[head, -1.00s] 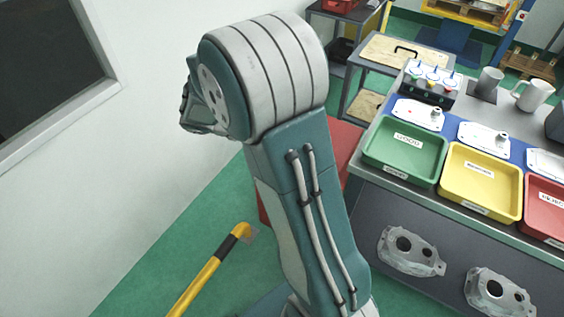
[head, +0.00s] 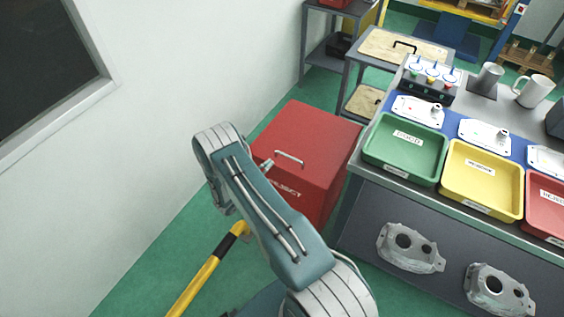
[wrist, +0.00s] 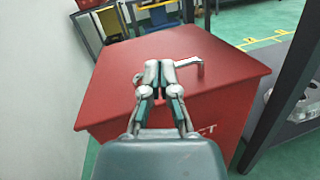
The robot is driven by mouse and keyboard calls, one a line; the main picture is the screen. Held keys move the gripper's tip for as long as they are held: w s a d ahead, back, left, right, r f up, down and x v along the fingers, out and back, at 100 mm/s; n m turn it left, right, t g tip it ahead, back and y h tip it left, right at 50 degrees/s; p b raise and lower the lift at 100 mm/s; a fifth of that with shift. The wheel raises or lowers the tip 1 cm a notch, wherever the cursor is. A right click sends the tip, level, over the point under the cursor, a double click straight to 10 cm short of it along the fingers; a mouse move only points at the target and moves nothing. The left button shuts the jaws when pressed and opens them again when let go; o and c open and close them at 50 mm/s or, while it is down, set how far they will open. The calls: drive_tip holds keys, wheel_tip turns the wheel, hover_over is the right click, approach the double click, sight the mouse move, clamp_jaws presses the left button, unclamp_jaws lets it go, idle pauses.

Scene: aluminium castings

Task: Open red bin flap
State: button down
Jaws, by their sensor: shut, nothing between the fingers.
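The red bin (head: 309,184) stands on the floor between the white wall and the workbench. Its flat top flap (head: 322,139) is closed and carries a metal bar handle (head: 289,158). In the wrist view the flap (wrist: 225,65) fills the middle, and the handle (wrist: 190,63) shows just right of the fingertips. My gripper (wrist: 160,68) is shut and empty, over the flap and left of the handle's upright end. Whether it touches the handle or the flap I cannot tell. In the head view my gripper is mostly hidden behind my arm.
The workbench right of the bin holds green (head: 405,150), yellow (head: 482,181) and red trays (head: 546,207). A cart (head: 395,48) is behind. The white wall (head: 190,60) is close on the left.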

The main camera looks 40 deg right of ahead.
sight(282, 166)
wheel_tip(282, 166, down, 9)
drive_tip(key=s+a+n+t, duration=0.1)
drive_tip(key=s+n+t, duration=0.1)
drive_tip(key=n+t, duration=0.25)
drive_tip(key=shift+y, duration=0.4)
drive_tip(key=x, duration=1)
drive_tip(key=shift+w+f, duration=0.1)
drive_tip(key=shift+w, duration=0.1)
drive_tip(key=shift+a, duration=0.1)
